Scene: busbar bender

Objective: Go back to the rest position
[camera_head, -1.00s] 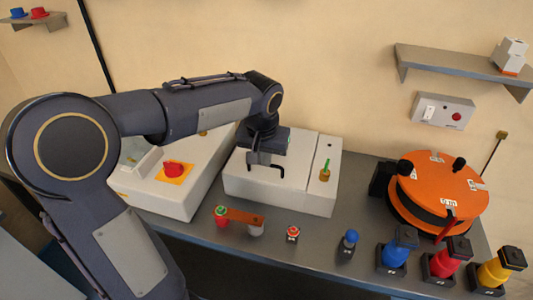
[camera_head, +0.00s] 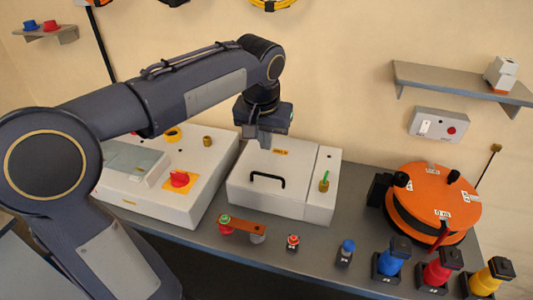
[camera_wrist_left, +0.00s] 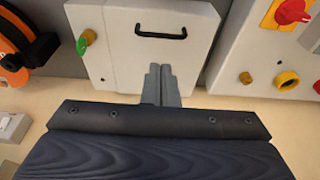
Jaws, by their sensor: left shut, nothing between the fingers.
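My left gripper (camera_head: 257,136) hangs over the back part of a white box (camera_head: 285,202) with a black handle (camera_head: 267,180) on its lid. The gripper is shut and holds nothing. In the left wrist view its two fingers (camera_wrist_left: 161,84) lie together, pointing towards the lid, with the black handle (camera_wrist_left: 161,32) beyond the tips. My left arm reaches in from the left across the head view. My right gripper is not in view.
A white machine with a red knob (camera_head: 179,179) stands to the left. An orange round device (camera_head: 432,196) stands at the right. Blue (camera_head: 391,259), red (camera_head: 440,268) and yellow (camera_head: 489,278) pieces line the front edge. An orange-brown bar (camera_head: 242,226) lies in front of the box.

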